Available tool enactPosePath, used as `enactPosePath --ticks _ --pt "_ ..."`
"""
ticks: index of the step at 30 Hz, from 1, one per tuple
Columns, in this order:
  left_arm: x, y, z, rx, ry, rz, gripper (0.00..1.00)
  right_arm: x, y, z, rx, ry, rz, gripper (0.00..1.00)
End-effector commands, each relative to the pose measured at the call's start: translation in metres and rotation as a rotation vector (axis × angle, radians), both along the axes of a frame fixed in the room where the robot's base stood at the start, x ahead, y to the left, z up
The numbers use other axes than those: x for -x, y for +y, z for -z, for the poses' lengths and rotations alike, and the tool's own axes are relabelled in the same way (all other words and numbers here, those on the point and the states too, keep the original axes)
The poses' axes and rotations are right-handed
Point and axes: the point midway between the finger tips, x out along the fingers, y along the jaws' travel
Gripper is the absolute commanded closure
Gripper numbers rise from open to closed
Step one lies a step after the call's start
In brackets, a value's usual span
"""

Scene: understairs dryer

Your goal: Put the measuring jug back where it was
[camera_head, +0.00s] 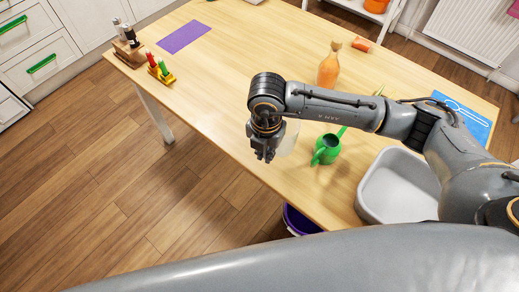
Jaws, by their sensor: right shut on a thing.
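My right gripper (265,151) is over the near edge of the wooden table, pointing down. It is shut on a pale, see-through thing that looks like the measuring jug (290,139). Only part of the jug shows, just right of the fingers; the gripper and arm hide the rest. I cannot tell whether the jug touches the table. My left gripper is not in view.
A green watering can (327,150) stands close to the right of the jug. A grey tub (361,196) is farther right. An orange bottle (329,69) stands behind my arm. A purple bin (299,221) is below the table edge. The table's left middle is clear.

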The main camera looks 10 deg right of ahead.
Motion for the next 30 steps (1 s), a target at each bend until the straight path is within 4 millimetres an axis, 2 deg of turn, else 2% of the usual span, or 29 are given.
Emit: enactPosePath --ticks 4,9,14,21,30 --pt "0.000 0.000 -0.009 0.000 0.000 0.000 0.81 -0.025 0.004 0.027 0.001 0.002 0.003 1.00" --pt "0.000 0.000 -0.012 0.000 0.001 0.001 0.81 -0.041 0.006 0.048 -0.001 0.001 0.001 1.00" --pt "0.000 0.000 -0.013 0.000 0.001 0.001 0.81 -0.048 0.007 0.057 0.000 0.000 0.000 1.00" --pt "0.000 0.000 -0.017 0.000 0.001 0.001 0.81 -0.050 0.007 0.087 0.000 0.001 0.000 1.00" --pt "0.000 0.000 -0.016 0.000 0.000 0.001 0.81 -0.050 0.007 0.091 -0.001 -0.001 0.000 1.00"
